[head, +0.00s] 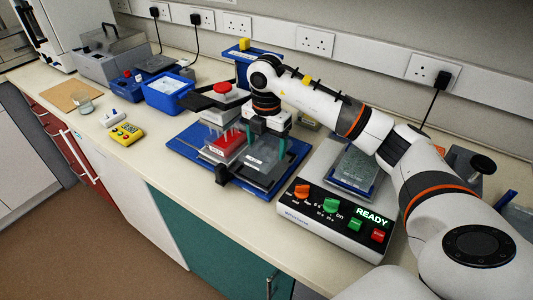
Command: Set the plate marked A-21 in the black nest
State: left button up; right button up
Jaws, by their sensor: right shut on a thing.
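My right gripper (268,147) points down over the blue base (187,151), its fingers shut on a grey plate (262,160) with a pale label. The label is too small to read, so I cannot tell if it says A-21. The plate is at the black nest (268,183) on the right part of the base. I cannot tell whether it rests in the nest or is just above it; the gripper and arm hide part of it. My left gripper is not in view.
A blue tub (167,93) and yellow device (126,133) are further left.

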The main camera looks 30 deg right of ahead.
aim_at(266, 149)
notch_tip(266, 149, down, 4)
jog(key=shift+r, duration=0.2)
jog(key=shift+f, duration=0.15)
jog(key=shift+f, duration=0.1)
jog(key=shift+f, duration=0.15)
jog(key=o, duration=0.7)
jog(key=shift+r, duration=0.2)
notch_tip(266, 149, up, 12)
jog(key=shift+r, duration=0.1)
